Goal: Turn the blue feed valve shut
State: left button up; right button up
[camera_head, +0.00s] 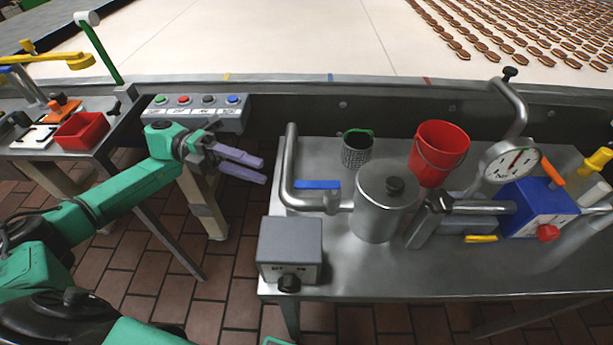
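The blue feed valve handle (317,184) is a flat blue lever on the grey pipe (289,165) at the left of the metal table. The lever lies level, roughly in line with the short pipe run that enters the lidded metal pot (385,205). My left gripper (264,172) is to the left of the lever and apart from it, with its two lilac fingers spread and nothing between them. Its fingertips point right, toward the pipe bend. My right gripper is not in view.
A grey box with a black knob (290,250) sits at the table's front left corner. A button panel (195,112) is behind my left gripper. A red bucket (438,152), mesh cup (357,150), gauge (508,161) and blue pump box (537,208) stand farther right.

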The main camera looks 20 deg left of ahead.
aim_at(306, 184)
pick_arm(q)
jog(key=d, duration=0.3)
jog(key=d+p, duration=0.1)
jog(key=d, duration=0.2)
jog(key=s+d+p, duration=0.1)
jog(key=d, duration=0.3)
jog(key=shift+r, duration=0.1)
jog(key=shift+d, duration=0.45)
jog(key=shift+c, duration=0.3)
grip_shut()
